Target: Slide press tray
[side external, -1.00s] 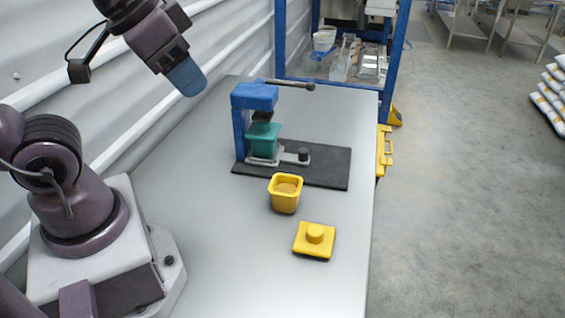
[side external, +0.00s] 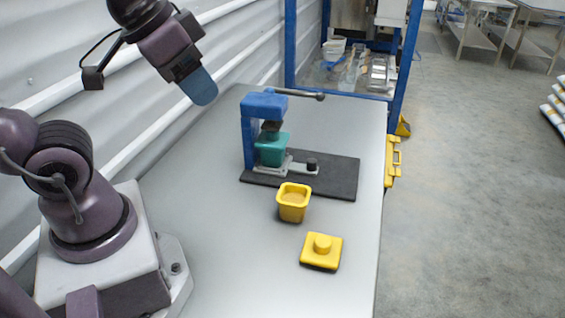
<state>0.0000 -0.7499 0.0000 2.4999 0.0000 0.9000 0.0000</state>
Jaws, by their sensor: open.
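The blue press (side external: 250,135) stands on a black base plate (side external: 335,178) on the table, with a dark lever reaching right from its top. A teal pot (side external: 271,150) sits on the tray under the dark press head. My gripper (side external: 200,88), with blue fingers, is in the air left of and above the press, apart from it. It is empty. Its finger gap is hard to see from this side.
A yellow lid (side external: 321,250) with a round knob lies nearer the camera. A blue-framed shelf (side external: 290,45) stands behind the table. The front left of the tabletop (side external: 230,245) is clear.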

